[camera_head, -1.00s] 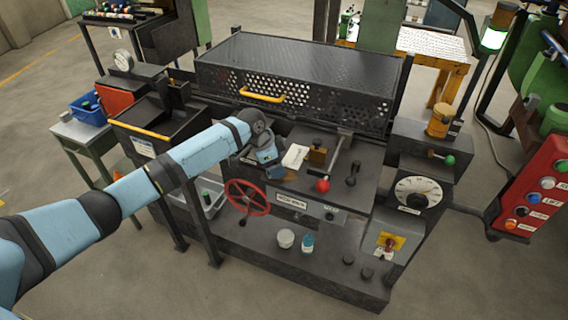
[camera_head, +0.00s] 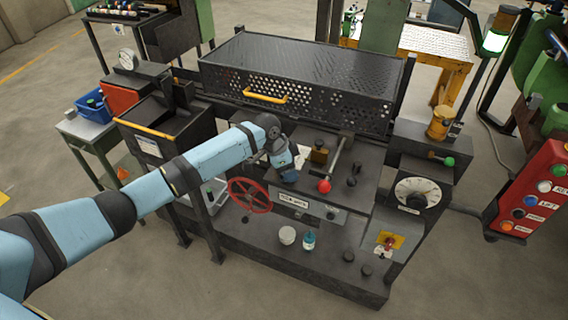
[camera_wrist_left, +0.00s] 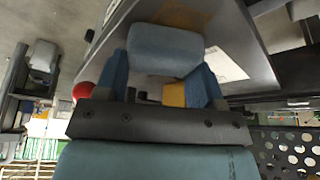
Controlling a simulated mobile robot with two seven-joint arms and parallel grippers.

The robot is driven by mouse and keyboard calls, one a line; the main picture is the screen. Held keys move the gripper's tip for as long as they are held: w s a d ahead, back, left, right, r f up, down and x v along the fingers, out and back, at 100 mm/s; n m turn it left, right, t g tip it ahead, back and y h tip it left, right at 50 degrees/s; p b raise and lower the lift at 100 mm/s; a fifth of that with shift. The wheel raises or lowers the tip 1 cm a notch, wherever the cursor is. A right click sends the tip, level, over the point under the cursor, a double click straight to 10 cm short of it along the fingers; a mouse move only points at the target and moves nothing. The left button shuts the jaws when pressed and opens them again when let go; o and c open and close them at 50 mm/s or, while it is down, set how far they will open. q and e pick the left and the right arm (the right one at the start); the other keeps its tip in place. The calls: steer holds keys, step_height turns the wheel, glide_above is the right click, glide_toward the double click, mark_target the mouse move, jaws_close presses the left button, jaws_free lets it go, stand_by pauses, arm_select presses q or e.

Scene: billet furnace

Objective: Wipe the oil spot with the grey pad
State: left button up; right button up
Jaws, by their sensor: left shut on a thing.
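My left gripper (camera_head: 284,163) is over the dark bench top of the furnace, beside the white paper (camera_head: 301,156). In the left wrist view its two blue fingers (camera_wrist_left: 163,80) are shut on the grey pad (camera_wrist_left: 166,49). The pad also shows small below the fingers in the head view (camera_head: 290,176), at or just above the bench top; I cannot tell if it touches. A brownish stain (camera_wrist_left: 188,13), which looks like the oil spot, shows just beyond the pad in the left wrist view. In the head view the arm and pad hide it. My right gripper is not in view.
A brass-coloured block (camera_head: 318,153), a lever with a red knob (camera_head: 324,186) and a black knob (camera_head: 352,180) stand right of the gripper. A red handwheel (camera_head: 249,195) is in front. The perforated cover (camera_head: 300,80) rises behind. A white jar (camera_head: 287,236) and a bottle (camera_head: 308,241) stand on the lower shelf.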

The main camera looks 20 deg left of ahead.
mark_target(306, 179)
arm_select(q)
steer(key=shift+s+d+p, duration=0.15)
steer(key=shift+d+p, duration=0.25)
steer(key=shift+d, duration=1.75)
steer(key=shift+s, duration=0.1)
steer(key=shift+a, duration=0.2)
steer(key=shift+a+f, duration=0.15)
steer(key=shift+a, duration=3.95)
steer(key=shift+d, duration=0.1)
steer(key=shift+d+r, duration=0.15)
steer(key=shift+d, duration=1.9)
steer(key=shift+d+r, duration=0.15)
steer(key=shift+d, duration=1.9)
